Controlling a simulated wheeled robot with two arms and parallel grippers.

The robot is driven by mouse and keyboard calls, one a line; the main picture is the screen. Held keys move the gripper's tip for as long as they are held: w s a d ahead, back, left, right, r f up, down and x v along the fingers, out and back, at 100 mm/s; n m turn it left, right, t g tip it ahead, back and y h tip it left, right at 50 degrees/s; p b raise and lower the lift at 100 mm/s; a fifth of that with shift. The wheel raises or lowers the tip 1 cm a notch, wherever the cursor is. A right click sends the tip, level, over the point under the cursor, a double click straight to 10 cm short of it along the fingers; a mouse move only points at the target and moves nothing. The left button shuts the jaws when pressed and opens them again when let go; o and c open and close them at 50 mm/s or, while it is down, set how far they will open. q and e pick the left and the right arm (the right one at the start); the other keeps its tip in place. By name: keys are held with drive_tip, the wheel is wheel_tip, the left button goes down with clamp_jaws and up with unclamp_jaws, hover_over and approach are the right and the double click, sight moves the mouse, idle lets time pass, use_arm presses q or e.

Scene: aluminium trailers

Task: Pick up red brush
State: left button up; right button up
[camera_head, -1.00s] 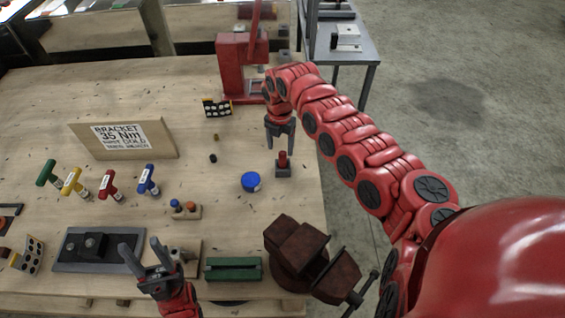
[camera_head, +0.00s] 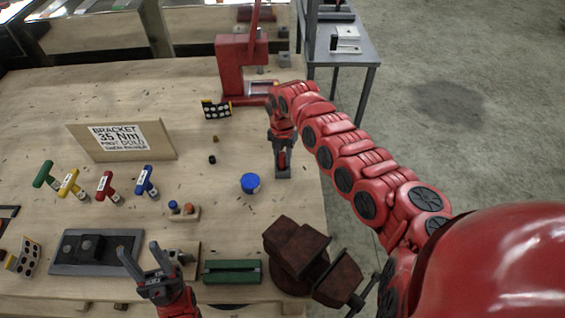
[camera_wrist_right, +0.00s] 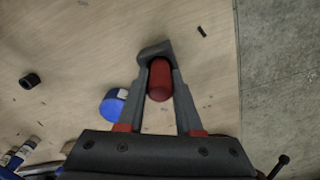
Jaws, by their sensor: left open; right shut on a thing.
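In the right wrist view the rounded red top of the brush (camera_wrist_right: 159,82) sits between the two grey fingers (camera_wrist_right: 160,90). The lower part of the brush is hidden there. My left gripper (camera_head: 146,262) is open and empty, low over the front of the table.
A blue round tin (camera_head: 250,183) lies left of the brush. A dark red vise (camera_head: 296,252) stands at the front right. A red press (camera_head: 241,70) is behind. T-handled tools (camera_head: 105,187) and a bracket sign (camera_head: 122,140) are at the left.

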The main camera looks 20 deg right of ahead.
drive_tip(key=shift+r, duration=0.1)
clamp_jaws()
wheel_tip(320, 180, up, 9)
drive_tip(key=b, duration=0.4)
drive_tip(key=shift+w, duration=0.1)
drive_tip(key=shift+r, duration=0.45)
drive_tip(key=shift+a, duration=0.1)
idle(0.9)
